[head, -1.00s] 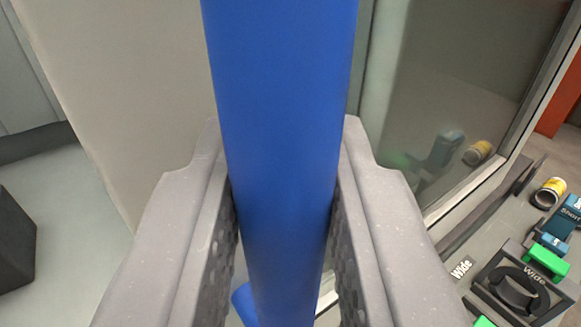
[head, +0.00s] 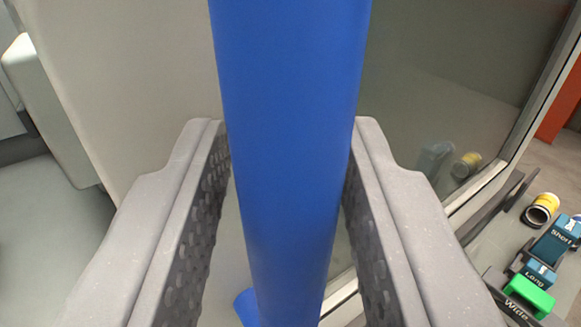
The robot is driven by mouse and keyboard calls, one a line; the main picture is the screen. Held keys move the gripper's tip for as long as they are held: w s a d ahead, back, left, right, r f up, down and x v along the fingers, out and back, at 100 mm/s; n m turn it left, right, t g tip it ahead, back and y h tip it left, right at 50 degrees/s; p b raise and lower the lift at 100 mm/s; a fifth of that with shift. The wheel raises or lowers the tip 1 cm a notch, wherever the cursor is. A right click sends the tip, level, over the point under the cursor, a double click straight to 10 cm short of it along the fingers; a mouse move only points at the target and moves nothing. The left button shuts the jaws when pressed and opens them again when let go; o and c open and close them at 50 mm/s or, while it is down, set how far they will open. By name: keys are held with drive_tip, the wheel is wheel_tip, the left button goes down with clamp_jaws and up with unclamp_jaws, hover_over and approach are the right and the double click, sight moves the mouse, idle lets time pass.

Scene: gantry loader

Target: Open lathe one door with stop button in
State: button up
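A thick blue vertical bar (head: 287,120), the door handle, runs from the top of the head view down between my fingers. A blue foot (head: 245,303) shows at its lower end. My gripper (head: 288,135) is open around the bar, with one finger on each side. A gap shows beside the left finger; the right finger is close to the bar, and I cannot tell whether it touches. Behind the bar is the door's glass pane (head: 450,75) in a metal frame (head: 482,185). No stop button is in view.
A beige panel (head: 120,80) stands at the left, with a pale box-like part (head: 45,105) beyond it. At the lower right are a yellow can (head: 542,208), a blue block marked "Short" (head: 556,240), one marked "Long" (head: 541,272) and a green block (head: 530,295).

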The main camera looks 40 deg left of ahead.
drive_tip(key=shift+o, duration=0.3)
drive_tip(key=shift+d+f, duration=0.1)
drive_tip(key=shift+d, duration=0.05)
drive_tip(key=v, duration=1.3)
drive_tip(key=shift+s+d+b, duration=0.15)
drive_tip(key=shift+s+b, duration=0.1)
drive_tip(key=shift+b, duration=0.05)
